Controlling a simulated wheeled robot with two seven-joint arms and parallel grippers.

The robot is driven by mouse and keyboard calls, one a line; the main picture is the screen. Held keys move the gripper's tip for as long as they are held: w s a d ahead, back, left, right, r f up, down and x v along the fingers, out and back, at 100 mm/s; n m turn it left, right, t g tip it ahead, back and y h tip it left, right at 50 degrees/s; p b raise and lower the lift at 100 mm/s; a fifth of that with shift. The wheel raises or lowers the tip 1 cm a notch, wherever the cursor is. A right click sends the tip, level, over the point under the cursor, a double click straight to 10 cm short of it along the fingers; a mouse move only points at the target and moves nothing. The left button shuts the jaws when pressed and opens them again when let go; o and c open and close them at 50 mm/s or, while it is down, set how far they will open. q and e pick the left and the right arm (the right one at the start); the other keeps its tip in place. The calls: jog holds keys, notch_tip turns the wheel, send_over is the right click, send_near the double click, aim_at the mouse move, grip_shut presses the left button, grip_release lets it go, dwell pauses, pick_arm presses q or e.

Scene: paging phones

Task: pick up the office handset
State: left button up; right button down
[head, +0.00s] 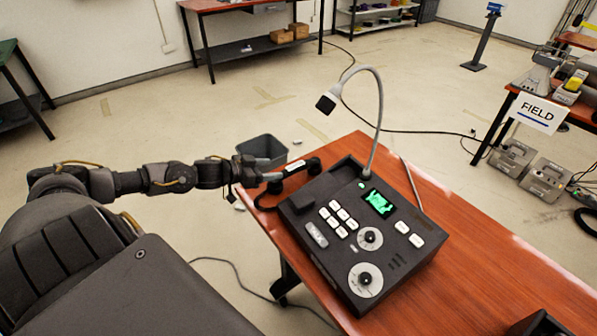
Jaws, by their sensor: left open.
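The office handset (293,171) is a black handset with a pale middle patch, at the left rear side of the black paging console (398,262). I cannot tell whether it rests on the console's edge or sits just above it. The console has a green screen, white buttons, two dials and a gooseneck microphone. My left gripper (262,176) is open at the handset's left end, very close to it. The fingertips are small and dark here, so contact is unclear. My right gripper is out of view.
The console stands on an orange-brown wooden table (480,262), whose right part is mostly clear. A grey bin (262,148) stands on the floor behind my left gripper. The gooseneck microphone (378,110) arches up behind the console. A FIELD sign (538,113) hangs at another table.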

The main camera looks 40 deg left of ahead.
aim_at(291, 168)
pick_arm(q)
jog(key=shift+w+f, duration=0.2)
jog(key=shift+w, duration=0.3)
jog(key=shift+x, duration=1.2)
jog(key=shift+w+d+f, duration=0.1)
jog(key=shift+w+f, duration=0.15)
jog(key=shift+w, duration=0.1)
jog(key=shift+w+d, duration=0.1)
jog(key=shift+w+d+f, duration=0.1)
jog(key=shift+w+f, duration=0.1)
jog(key=shift+w, duration=0.15)
jog(key=p+x, duration=0.1)
jog(key=x, duration=0.3)
jog(key=shift+w+f, duration=0.15)
jog(key=shift+f, duration=0.15)
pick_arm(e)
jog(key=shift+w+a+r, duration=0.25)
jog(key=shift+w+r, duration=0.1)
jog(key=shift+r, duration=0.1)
pick_arm(q)
jog(key=c, duration=1.2)
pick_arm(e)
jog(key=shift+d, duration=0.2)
